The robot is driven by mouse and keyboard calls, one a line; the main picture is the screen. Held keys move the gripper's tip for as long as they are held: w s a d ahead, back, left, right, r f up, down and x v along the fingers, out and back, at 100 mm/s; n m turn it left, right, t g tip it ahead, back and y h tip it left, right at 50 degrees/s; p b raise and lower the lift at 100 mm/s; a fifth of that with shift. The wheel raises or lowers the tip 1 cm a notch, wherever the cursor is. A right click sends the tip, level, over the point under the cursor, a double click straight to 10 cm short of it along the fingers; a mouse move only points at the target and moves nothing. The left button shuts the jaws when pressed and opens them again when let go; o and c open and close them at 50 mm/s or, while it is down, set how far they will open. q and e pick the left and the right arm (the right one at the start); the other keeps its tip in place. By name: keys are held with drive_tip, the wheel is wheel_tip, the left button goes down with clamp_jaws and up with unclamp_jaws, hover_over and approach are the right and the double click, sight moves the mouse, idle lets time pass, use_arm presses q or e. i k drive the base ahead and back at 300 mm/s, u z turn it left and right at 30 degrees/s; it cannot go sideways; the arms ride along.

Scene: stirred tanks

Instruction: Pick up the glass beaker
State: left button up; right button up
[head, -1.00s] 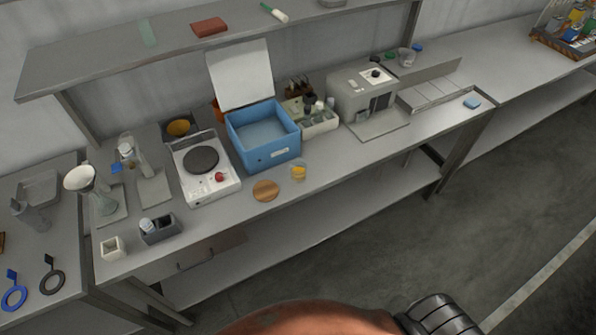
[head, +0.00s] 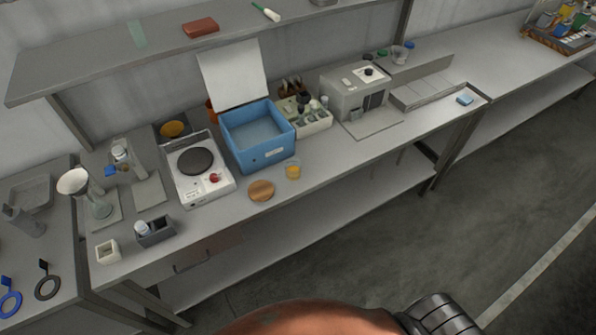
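Neither of my grippers' fingers shows in the head view. Only an orange-brown rounded part and a dark ribbed part of mine show at the bottom edge, well in front of the bench.
A blue open box (head: 262,154) stands behind the small vessel, with a white hotplate (head: 202,188) left of it. A grey machine (head: 352,98) and a white rack (head: 310,122) are to the right. A shelf (head: 100,62) overhangs the back. The floor in front is clear.

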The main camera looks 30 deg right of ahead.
sight(293, 165)
drive_tip(key=z, duration=2.7)
drive_tip(key=i, duration=1.75)
drive_tip(key=u, duration=3.3)
